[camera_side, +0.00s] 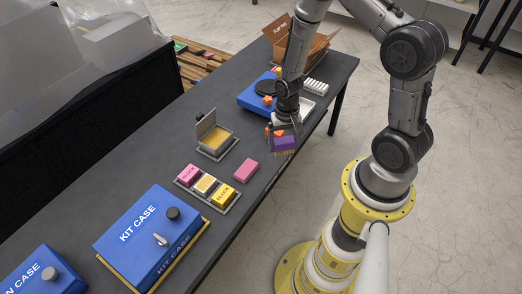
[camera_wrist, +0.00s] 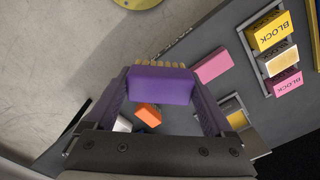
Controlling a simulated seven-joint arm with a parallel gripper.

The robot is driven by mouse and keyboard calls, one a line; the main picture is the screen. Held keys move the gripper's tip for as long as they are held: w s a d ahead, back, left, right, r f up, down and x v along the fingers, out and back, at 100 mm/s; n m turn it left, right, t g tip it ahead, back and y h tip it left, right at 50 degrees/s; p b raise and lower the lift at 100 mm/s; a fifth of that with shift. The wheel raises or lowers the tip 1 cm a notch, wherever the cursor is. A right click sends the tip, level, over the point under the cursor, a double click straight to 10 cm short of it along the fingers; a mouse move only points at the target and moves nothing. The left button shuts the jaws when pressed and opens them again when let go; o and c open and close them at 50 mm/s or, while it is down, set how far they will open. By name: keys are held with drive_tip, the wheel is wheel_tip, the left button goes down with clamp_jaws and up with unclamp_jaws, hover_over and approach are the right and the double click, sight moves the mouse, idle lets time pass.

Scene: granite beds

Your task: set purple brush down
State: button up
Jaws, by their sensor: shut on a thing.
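The purple brush (camera_side: 285,144) hangs between the fingers of my gripper (camera_side: 280,130), near the right edge of the dark table. In the wrist view the purple brush (camera_wrist: 162,85) sits between both fingers of my gripper (camera_wrist: 163,90), with its tan bristles along the upper side. My gripper is shut on it. Whether the bristles touch the table cannot be told. An orange piece (camera_wrist: 148,115) shows just past the brush in the wrist view.
A pink block (camera_side: 246,170) lies left of the brush, beside a tray (camera_side: 232,207) of pink, tan and yellow blocks. A grey open box (camera_side: 203,148), blue kit case (camera_side: 150,238), another blue case (camera_side: 255,97) and cardboard box (camera_side: 318,50) stand on the table (camera_side: 250,225).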

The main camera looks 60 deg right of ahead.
drive_tip(key=w+d+f, duration=0.2)
drive_tip(key=w+f, duration=0.1)
drive_tip(key=w, duration=0.3)
hover_over(261, 155)
wheel_tip(261, 155, down, 6)
drive_tip(key=shift+r, duration=0.1)
drive_tip(key=shift+f, duration=1.45)
drive_tip(key=o, duration=0.9)
drive_tip(key=shift+f, duration=0.15)
